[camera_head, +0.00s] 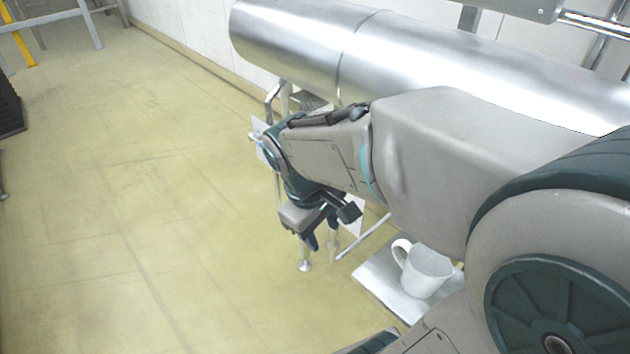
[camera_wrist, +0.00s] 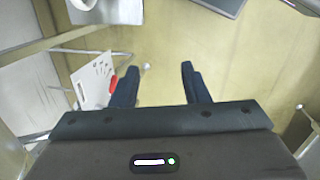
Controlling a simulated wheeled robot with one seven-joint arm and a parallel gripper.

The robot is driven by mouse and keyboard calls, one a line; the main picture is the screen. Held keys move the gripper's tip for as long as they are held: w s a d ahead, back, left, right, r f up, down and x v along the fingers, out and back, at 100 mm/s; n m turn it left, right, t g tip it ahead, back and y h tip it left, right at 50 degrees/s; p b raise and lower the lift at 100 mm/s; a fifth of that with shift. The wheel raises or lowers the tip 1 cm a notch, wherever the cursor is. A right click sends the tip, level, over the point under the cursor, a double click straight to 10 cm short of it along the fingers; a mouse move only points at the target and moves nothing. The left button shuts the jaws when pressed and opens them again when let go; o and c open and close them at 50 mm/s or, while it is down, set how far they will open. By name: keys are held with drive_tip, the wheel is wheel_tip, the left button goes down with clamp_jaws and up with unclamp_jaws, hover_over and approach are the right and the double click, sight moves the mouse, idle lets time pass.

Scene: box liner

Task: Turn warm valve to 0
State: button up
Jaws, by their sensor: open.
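The wrist view shows a white panel (camera_wrist: 92,82) with slots or markings, left of my gripper (camera_wrist: 158,72). A small red part (camera_wrist: 113,86) shows at the panel's right edge, beside my left finger and partly hidden by it. It may be the warm valve, but its setting cannot be read. In the head view my gripper (camera_head: 322,236) hangs below my arm, in front of the frame. White panel edges (camera_head: 356,214) show behind it there, and my arm hides the rest.
A large metal cylinder (camera_head: 450,70) runs above and behind my arm. A white mug (camera_head: 428,272) stands on a pale shelf (camera_head: 375,282) at lower right. Thin metal legs (camera_head: 304,255) stand near my gripper.

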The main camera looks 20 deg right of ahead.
drive_tip(key=w+d+f+n+g+h+b, duration=0.2)
drive_tip(key=w+f+n+h+b, duration=0.25)
drive_tip(key=f+n, duration=0.2)
drive_tip(key=w+d+f+n+g+h+b, duration=0.1)
drive_tip(key=w+d+f+n+h+b, duration=0.25)
drive_tip(key=w+f+n+b, duration=0.35)
drive_tip(key=w+a+f+n+t+h+b, duration=0.4)
drive_tip(key=w+f+n+h, duration=0.45)
drive_tip(key=w+f, duration=0.2)
drive_tip(key=d+b, duration=0.2)
drive_tip(key=d, duration=1.1)
drive_tip(key=shift+w+d+n+y+b, duration=0.25)
drive_tip(key=shift+d+n+y+b, duration=0.05)
drive_tip(key=shift+y, duration=0.15)
clamp_jaws()
